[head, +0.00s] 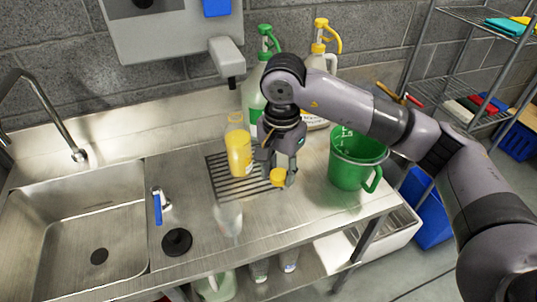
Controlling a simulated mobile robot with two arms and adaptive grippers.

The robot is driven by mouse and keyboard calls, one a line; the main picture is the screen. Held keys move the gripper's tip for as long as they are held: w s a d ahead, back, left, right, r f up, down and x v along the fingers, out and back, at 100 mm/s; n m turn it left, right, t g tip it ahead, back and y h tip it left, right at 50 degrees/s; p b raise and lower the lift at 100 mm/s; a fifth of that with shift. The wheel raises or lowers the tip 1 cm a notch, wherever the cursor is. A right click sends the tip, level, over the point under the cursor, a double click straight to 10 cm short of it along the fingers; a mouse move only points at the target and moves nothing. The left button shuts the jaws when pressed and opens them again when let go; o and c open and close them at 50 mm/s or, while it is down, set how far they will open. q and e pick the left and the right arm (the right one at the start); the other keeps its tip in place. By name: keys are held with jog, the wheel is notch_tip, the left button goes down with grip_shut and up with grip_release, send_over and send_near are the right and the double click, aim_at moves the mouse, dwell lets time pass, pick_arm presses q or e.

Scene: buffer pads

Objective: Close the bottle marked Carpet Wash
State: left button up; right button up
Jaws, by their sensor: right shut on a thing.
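A clear bottle with yellow liquid (239,153) stands upright at the drain grate, and no cap shows on its neck. Its label is too small to read, so I cannot tell whether it is marked Carpet Wash. My right gripper (279,176) is just right of this bottle, pointing down, shut on a small yellow cap (278,178). The cap is apart from the bottle, lower in the picture than its neck. A green-topped jug (258,92) and a yellow-topped jug (320,63) stand behind, partly hidden by my right arm. My left gripper is out of view.
A green bucket (352,168) stands right of the gripper. A clear, empty-looking vessel (229,218) is in front of the metal grate (222,178). A dispenser (165,30) hangs on the wall.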

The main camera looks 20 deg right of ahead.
jog(key=s+d+f+n, duration=0.1)
jog(key=s+n, duration=0.4)
jog(key=s+d+f+n, duration=0.1)
jog(key=s+f+n, duration=0.1)
jog(key=s+n, duration=0.3)
jog(key=shift+s+d+f+n, duration=0.25)
jog(key=shift+d+f+n, duration=0.1)
jog(key=shift+n, duration=0.15)
